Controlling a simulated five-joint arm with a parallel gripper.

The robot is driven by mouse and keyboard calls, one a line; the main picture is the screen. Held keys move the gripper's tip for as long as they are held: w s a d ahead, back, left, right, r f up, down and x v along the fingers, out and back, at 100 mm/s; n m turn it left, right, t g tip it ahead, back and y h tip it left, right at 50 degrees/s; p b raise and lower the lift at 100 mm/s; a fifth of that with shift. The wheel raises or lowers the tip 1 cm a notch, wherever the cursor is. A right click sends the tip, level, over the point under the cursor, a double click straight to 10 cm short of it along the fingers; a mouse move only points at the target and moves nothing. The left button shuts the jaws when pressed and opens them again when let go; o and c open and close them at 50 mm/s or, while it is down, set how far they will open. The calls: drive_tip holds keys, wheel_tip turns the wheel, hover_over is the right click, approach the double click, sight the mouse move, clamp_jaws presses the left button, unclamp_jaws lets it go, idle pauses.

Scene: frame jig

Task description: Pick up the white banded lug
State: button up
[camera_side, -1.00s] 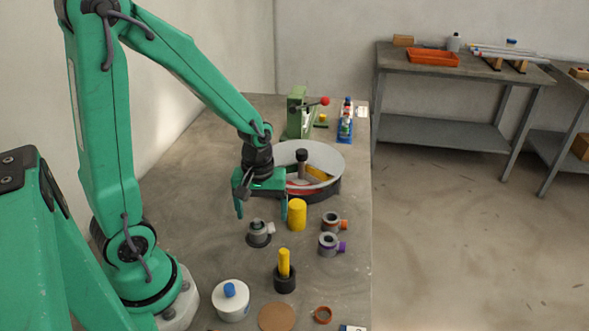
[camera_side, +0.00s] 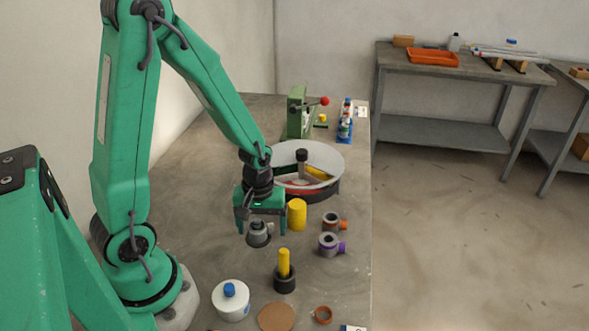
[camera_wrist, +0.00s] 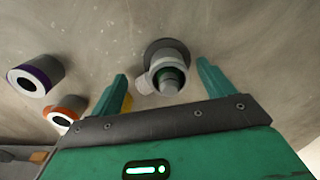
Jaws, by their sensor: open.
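The white banded lug (camera_side: 266,228) is a grey ring with a white stub. It sits around a peg on a dark round base (camera_side: 258,241). In the wrist view the lug (camera_wrist: 146,83) shows its white stub toward the lower left, with the peg's tip in its hole. My gripper (camera_side: 262,229) is open and empty above the lug. One finger is on each side of it, with gaps in the wrist view (camera_wrist: 162,76). Whether the fingertips are level with the lug I cannot tell.
A yellow cylinder (camera_side: 297,214) stands close beside my right finger. Orange-banded (camera_side: 331,221) and purple-banded (camera_side: 330,244) lugs lie to the right. A yellow peg in a black base (camera_side: 284,277) and a white pot (camera_side: 231,301) stand nearer. A round divided tray (camera_side: 333,190) is behind.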

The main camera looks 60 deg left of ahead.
drive_tip(key=c, duration=1.1)
drive_tip(key=shift+r, duration=0.15)
drive_tip(key=shift+r, duration=4.85)
drive_tip(key=shift+r, duration=0.2)
drive_tip(key=shift+r, duration=0.8)
